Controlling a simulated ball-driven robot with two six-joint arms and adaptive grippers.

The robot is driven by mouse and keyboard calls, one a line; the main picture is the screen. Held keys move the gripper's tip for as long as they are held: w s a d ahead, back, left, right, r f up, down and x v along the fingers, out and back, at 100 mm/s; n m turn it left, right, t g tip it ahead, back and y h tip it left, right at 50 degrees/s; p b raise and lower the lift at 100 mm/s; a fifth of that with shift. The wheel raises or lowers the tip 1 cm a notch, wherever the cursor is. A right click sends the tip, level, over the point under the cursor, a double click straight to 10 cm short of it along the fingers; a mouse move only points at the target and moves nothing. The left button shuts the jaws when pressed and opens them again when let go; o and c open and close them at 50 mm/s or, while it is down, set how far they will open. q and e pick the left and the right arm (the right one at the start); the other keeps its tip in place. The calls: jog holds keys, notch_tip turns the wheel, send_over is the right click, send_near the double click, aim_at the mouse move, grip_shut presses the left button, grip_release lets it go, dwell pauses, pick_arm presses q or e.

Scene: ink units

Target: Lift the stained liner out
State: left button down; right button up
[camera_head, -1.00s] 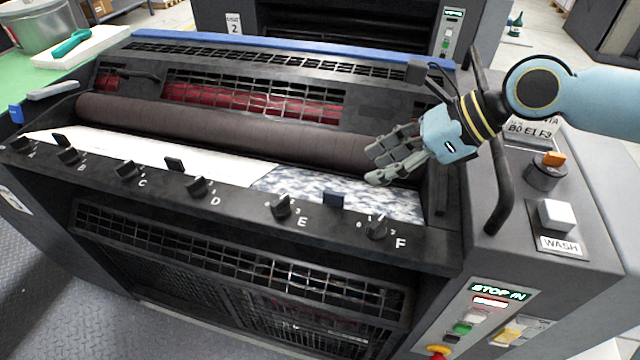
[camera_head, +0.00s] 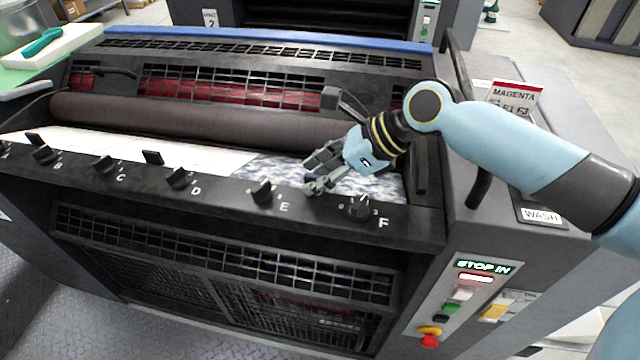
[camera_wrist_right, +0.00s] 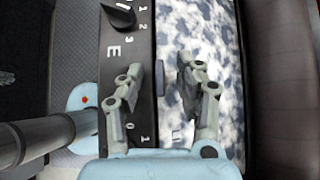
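The stained liner (camera_head: 285,172), white with blue-grey blotches, lies in the trough behind the dial rail, at the right end. It fills much of the right wrist view (camera_wrist_right: 215,45). A small dark tab (camera_wrist_right: 162,80) stands at its edge by the rail. My right gripper (camera_head: 309,178) is low over the liner and rail between dials E and F, fingers pointing left. In the right wrist view (camera_wrist_right: 160,70) its two fingers are apart, with the tab between them. Touching cannot be told. The head view hides the tab behind the fingers. My left gripper is out of view.
A plain white liner (camera_head: 150,150) with dark tabs fills the trough to the left. A dark roller (camera_head: 200,120) runs behind the liners. Dials such as E (camera_head: 263,192) and F (camera_head: 360,207) stand on the front rail. A black handle (camera_head: 480,185) rises at right.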

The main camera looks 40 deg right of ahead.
jog(key=shift+s, duration=0.1)
jog(key=shift+c, duration=0.4)
grip_shut()
jog(key=shift+r, duration=0.2)
